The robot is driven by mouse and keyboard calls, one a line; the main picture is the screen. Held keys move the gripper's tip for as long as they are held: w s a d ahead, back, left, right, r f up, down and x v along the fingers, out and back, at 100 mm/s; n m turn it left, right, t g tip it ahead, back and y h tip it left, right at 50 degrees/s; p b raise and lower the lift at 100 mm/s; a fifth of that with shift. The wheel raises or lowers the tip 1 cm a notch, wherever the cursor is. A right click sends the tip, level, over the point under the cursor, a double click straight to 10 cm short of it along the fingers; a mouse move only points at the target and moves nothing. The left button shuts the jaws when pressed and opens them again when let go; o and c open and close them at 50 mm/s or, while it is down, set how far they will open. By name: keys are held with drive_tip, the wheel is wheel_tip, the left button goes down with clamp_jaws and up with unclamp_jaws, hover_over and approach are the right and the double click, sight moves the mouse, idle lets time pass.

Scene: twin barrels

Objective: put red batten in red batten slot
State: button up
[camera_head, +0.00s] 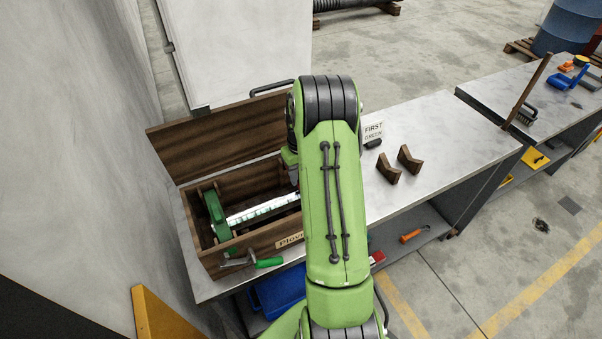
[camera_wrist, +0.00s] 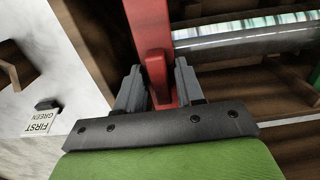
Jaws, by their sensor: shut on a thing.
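My gripper (camera_wrist: 160,90) is shut on the red batten (camera_wrist: 150,35), with one grey finger on either side of it in the wrist view. The red batten stands against the near end of a shiny metal barrel (camera_wrist: 245,42), inside the wooden box (camera_head: 218,263). My arm hides the red batten and its slot in the head view. I cannot tell whether the batten is seated in the slot. A green batten (camera_head: 215,214) stands at the barrel's other end, at the left of the box.
The box's wooden lid (camera_head: 215,135) stands open behind it. A green-handled tool (camera_head: 265,263) lies at the box's front. Two notched wooden blocks (camera_head: 388,171) and a "FIRST GREEN" card (camera_head: 373,130) are on the bench right of my arm.

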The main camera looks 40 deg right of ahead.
drive_tip(key=shift+f+b, duration=0.7)
drive_tip(key=shift+f, duration=0.35)
drive_tip(key=o, duration=1.1)
wheel_tip(320, 180, up, 16)
drive_tip(key=shift+f+p, duration=0.1)
drive_tip(key=shift+p, duration=0.5)
